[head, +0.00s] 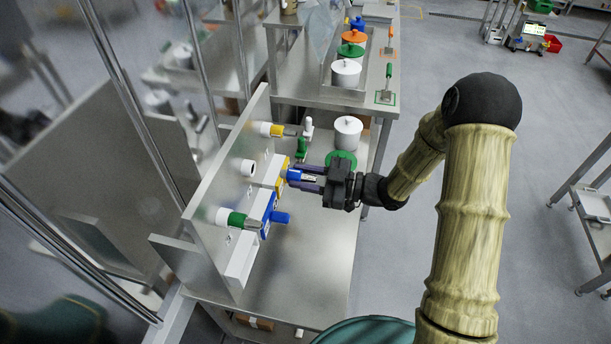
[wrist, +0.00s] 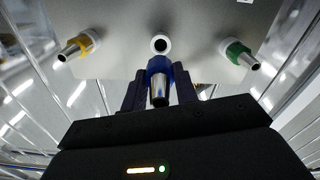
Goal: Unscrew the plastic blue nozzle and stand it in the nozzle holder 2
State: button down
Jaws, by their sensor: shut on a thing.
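My gripper (head: 308,180) is shut on the blue nozzle (head: 293,175), in front of the upright steel panel. In the wrist view the nozzle (wrist: 159,88) sits between the two fingers, blue collar toward the panel and metal tip toward the camera. The white middle port (head: 249,167) is bare and open, apart from the nozzle; it also shows in the wrist view (wrist: 160,44). I cannot read which holder is number 2.
A yellow-collared nozzle (head: 276,130) and a green-collared nozzle (head: 237,219) are on the outer ports. A blue peg (head: 282,218) sticks out of the blue block. A white lidded pot (head: 347,133) stands behind my gripper. The steel table (head: 315,280) is clear in front.

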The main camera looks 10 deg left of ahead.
aim_at(281, 174)
jog(key=shift+s+a, duration=0.1)
jog(key=shift+a, duration=0.85)
jog(key=shift+w+a+b, duration=0.15)
jog(key=shift+a+b, duration=0.05)
jog(key=shift+a, duration=0.7)
jog(key=shift+w+a+b, duration=0.1)
jog(key=shift+a+b, duration=0.05)
jog(key=shift+a, duration=0.7)
jog(key=shift+b, duration=0.45)
jog(key=shift+w+a+b, duration=0.1)
jog(key=shift+a+b, duration=0.4)
jog(key=shift+a, duration=0.95)
dwell(1.1)
jog(key=c, duration=0.7)
grip_release()
jog(key=shift+c, duration=0.2)
jog(key=shift+s+d, duration=0.15)
jog(key=shift+d, duration=1.6)
jog(key=shift+s+d, duration=0.1)
jog(key=shift+d, duration=1.6)
